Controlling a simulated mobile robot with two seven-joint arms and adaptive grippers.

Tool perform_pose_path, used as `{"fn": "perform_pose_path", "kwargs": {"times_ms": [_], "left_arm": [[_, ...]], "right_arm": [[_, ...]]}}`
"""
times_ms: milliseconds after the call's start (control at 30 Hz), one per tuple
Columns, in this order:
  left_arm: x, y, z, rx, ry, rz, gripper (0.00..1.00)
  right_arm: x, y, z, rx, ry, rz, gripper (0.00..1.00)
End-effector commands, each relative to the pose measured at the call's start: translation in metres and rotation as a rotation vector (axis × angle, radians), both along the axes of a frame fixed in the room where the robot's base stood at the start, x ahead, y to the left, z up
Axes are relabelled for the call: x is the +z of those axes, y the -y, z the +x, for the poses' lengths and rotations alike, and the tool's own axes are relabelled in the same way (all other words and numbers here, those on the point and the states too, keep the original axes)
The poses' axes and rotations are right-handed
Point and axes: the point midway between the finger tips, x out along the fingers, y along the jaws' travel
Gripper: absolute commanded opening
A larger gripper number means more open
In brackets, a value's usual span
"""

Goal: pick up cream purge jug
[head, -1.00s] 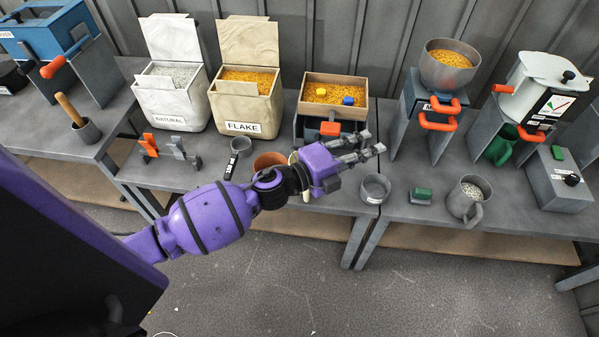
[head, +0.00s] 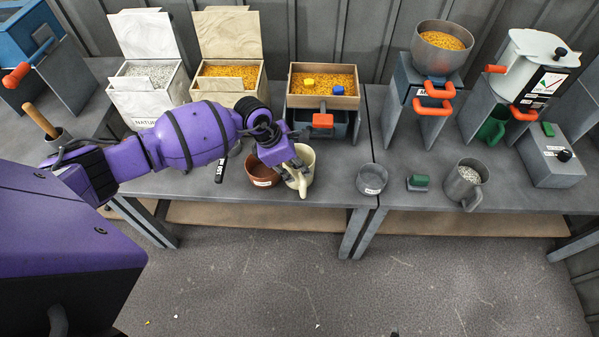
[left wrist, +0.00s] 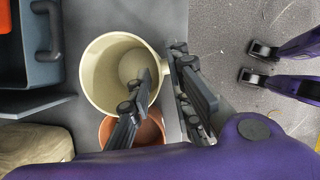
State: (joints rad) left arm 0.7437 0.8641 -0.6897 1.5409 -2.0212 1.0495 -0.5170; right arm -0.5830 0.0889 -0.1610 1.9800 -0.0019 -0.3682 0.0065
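The cream jug (head: 307,171) stands on the bench just right of a brown pot, its handle toward me. In the left wrist view I look down into the empty jug (left wrist: 98,75). My left gripper (head: 299,178) is at the jug's handle side, pointing down. In the left wrist view the gripper (left wrist: 163,90) is open, one finger over the jug's mouth and the other outside, with the rim and handle between them. Contact cannot be told. My right gripper cannot be made out.
The brown pot (head: 262,173) is close beside the jug. A grey bowl (head: 372,179), a green-topped block (head: 418,183) and a grey jug of pellets (head: 464,186) stand to the right. Behind is a box of orange pellets (head: 324,85) with an orange handle.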

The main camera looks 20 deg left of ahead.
Motion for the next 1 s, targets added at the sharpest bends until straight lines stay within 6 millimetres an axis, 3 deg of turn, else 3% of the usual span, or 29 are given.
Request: {"fn": "perform_pose_path", "kwargs": {"times_ms": [133,300,567,700,1000], "left_arm": [[-0.023,0.009,0.004,0.001,-0.002,-0.002,0.18],[-0.039,0.015,0.007,0.000,-0.001,-0.003,0.18],[-0.040,0.016,0.008,0.000,0.001,-0.003,0.17],[-0.040,0.016,0.008,0.001,0.001,-0.003,0.00],[-0.039,0.016,0.008,0.001,0.001,-0.003,0.00]], "right_arm": [[-0.002,-0.001,-0.002,0.001,-0.004,0.001,0.40],[-0.003,-0.002,-0.002,-0.002,-0.005,0.003,0.40],[-0.001,-0.005,0.002,-0.010,0.004,0.009,0.40],[-0.001,-0.005,0.003,-0.010,0.005,0.009,0.40],[-0.001,-0.003,0.002,-0.007,0.004,0.007,0.40]]}}
